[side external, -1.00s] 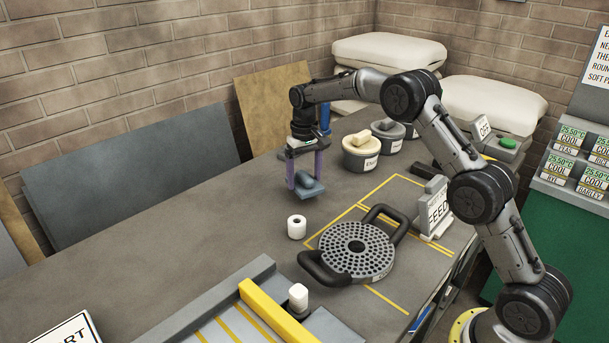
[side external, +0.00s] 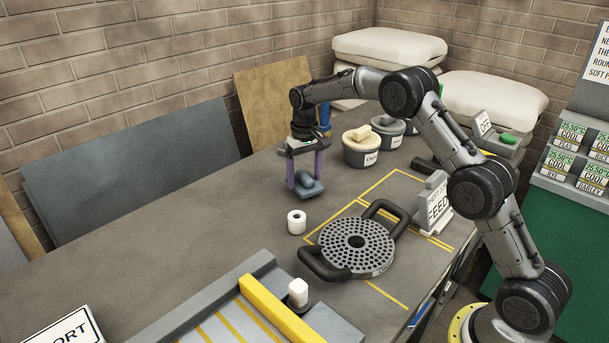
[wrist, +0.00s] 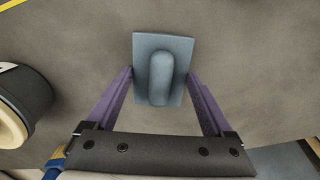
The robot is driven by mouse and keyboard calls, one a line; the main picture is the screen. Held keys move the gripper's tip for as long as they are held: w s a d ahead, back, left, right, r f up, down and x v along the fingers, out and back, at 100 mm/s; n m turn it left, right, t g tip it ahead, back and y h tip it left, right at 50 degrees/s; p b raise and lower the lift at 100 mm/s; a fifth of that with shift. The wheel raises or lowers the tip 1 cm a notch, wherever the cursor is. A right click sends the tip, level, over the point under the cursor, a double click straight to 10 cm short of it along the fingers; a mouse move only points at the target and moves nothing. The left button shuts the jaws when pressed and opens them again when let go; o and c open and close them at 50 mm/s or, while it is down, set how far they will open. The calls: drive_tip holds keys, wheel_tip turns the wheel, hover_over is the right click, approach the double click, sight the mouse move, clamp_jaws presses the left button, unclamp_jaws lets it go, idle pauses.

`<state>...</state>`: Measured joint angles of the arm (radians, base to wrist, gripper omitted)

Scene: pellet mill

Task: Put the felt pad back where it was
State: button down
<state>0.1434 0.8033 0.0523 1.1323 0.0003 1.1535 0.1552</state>
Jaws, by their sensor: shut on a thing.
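The felt pad appears to be the blue-grey block with a flat rectangular base and a rounded grip on top (side external: 309,190). It also shows in the wrist view (wrist: 158,45), between the fingertips. My gripper (side external: 305,178) points down, its two purple fingers shut on the pad at its sides. The pad is low over the grey table; I cannot tell whether its underside touches the surface. The fingertips partly cover its sides.
A white roll (side external: 296,222) stands in front of the pad. A perforated round die plate (side external: 357,247) with black handles lies to the right. Lidded tubs (side external: 361,150) stand behind right. A yellow bar (side external: 280,313) edges the front tray. The table to the left is clear.

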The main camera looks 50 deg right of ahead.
drive_tip(key=shift+f, duration=0.6)
drive_tip(key=shift+f, duration=0.15)
idle(0.3)
unclamp_jaws()
idle(0.5)
drive_tip(key=shift+r, duration=4.5)
drive_tip(key=shift+r, duration=0.1)
